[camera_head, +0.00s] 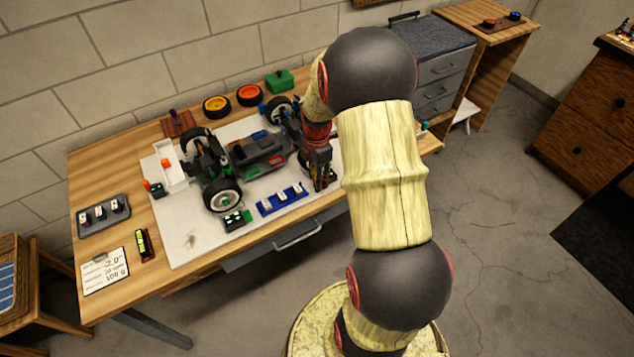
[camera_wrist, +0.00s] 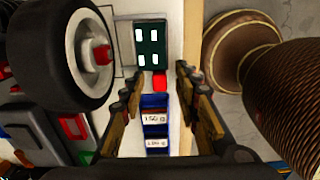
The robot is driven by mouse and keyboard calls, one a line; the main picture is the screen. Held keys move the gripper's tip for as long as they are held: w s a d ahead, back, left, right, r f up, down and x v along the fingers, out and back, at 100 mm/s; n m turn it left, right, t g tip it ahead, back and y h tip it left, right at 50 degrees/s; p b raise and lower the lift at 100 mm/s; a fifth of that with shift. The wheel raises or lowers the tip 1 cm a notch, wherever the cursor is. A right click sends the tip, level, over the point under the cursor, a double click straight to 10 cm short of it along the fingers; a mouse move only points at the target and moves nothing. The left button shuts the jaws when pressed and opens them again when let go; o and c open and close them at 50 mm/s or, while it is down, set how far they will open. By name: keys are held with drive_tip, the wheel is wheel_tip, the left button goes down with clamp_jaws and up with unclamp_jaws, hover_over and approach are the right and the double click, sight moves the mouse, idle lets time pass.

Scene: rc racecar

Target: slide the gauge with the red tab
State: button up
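In the wrist view a dark green block with white windows (camera_wrist: 151,45) lies ahead of my gripper, with a red tab (camera_wrist: 160,80) at its near end. My gripper (camera_wrist: 158,88) is open; its two fingers stand apart with nothing gripped. In the head view my gripper (camera_head: 322,182) points down over the mat's right part. I cannot tell how the tab colours match across views.
A blue labelled holder (camera_wrist: 155,128) lies below the finger gap; it also shows in the head view (camera_head: 281,204). The car's wheel (camera_wrist: 75,57) is close on the left. The car chassis (camera_head: 258,152) stands on the pale mat (camera_head: 195,245). The mat's front left is mostly bare.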

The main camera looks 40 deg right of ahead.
drive_tip(key=shift+f, duration=0.55)
drive_tip(key=shift+c, duration=0.5)
clamp_jaws()
